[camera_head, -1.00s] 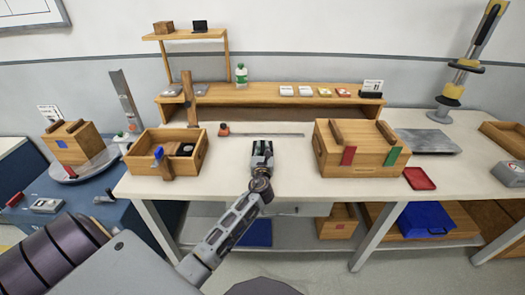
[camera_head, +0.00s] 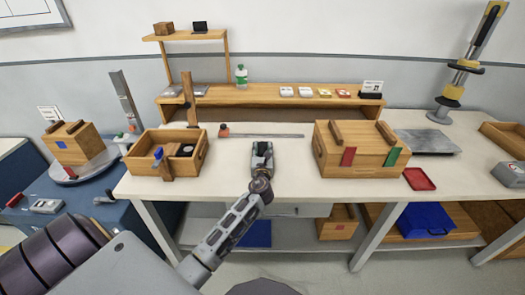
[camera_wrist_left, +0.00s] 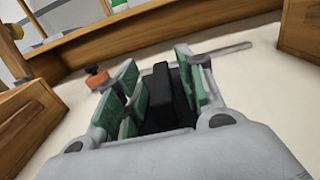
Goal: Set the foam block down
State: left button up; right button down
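My left gripper (camera_head: 262,149) is over the front middle of the white table, between two wooden boxes. In the left wrist view its green-padded fingers (camera_wrist_left: 160,95) stand on both sides of a black foam block (camera_wrist_left: 161,92). The pads appear to press on the block's two sides. In the head view the block is small and mostly hidden between the fingers. I cannot tell whether its underside touches the table. My right gripper is not in view.
An open wooden box (camera_head: 140,160) stands left on the table (camera_head: 285,180); a lidded wooden box (camera_head: 345,165) stands right. A thin metal rod (camera_head: 270,135) with an orange end lies behind my gripper. A red tray (camera_head: 419,179) lies at the right. The table around the gripper is clear.

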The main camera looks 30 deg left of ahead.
pick_arm(q)
jog(key=shift+v, duration=5.95)
